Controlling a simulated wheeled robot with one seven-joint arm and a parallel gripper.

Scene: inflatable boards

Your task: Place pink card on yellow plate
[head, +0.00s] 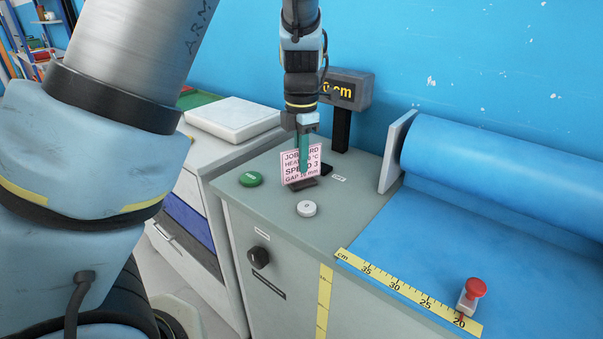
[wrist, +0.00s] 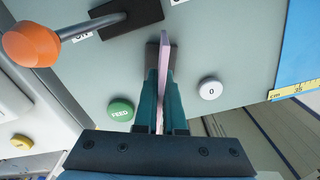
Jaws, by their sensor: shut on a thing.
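The pink card (head: 290,168), printed with job text, stands upright over the grey machine top. My gripper (head: 303,165) is shut on it, its teal fingers pinching the card from above. In the wrist view the card (wrist: 165,60) shows edge-on between the fingertips (wrist: 160,75). A small dark block (head: 304,184) is right under the card; I cannot tell whether they touch. No yellow plate is clearly seen; a small yellow round thing (wrist: 20,142) lies at the lower left of the wrist view, too small to identify.
A green FEED button (head: 250,179) and a white 0 button (head: 307,208) flank the card. An orange-knobbed lever (wrist: 30,43) stands nearby. A display post (head: 340,125) is behind. A blue sheet roll (head: 500,165) lies right, a white-topped cabinet (head: 232,117) left.

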